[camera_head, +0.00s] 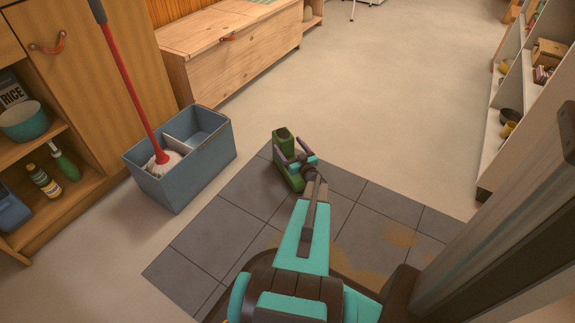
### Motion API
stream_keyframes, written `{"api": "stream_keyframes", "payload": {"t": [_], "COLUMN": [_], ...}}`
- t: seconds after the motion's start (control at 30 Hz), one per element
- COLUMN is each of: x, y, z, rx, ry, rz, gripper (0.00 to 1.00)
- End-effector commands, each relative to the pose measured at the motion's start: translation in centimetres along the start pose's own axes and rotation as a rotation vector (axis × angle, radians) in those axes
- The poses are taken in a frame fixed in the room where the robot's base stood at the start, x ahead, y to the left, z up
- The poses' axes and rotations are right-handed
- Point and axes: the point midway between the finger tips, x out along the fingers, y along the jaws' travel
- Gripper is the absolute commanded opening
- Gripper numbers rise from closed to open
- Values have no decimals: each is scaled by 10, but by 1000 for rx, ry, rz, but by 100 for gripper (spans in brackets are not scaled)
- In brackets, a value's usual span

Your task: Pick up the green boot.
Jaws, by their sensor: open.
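Whether the fingers touch the boot cannot be told. My wrist and arm hide part of the boot's right side.
A blue-grey mop bucket (178,195) with a red-handled mop (128,80) stands to the left. A wooden chest (235,55) is behind. A wooden cabinet (95,85) is at far left, white shelves (495,125) at right. Brown stains mark the tiles. Open floor lies beyond the boot.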

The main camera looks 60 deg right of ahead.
Motion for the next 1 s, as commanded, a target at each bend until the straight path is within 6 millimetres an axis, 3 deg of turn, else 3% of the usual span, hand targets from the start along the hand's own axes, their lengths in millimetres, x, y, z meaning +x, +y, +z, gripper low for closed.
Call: {"api": "stream_keyframes", "payload": {"t": [0.57,1.0], "x": [9,48], "y": [0,2], "z": [1,2], "rx": [-1,-1], "ry": [0,1], "rz": [1,1], "gripper": [81,81]}}
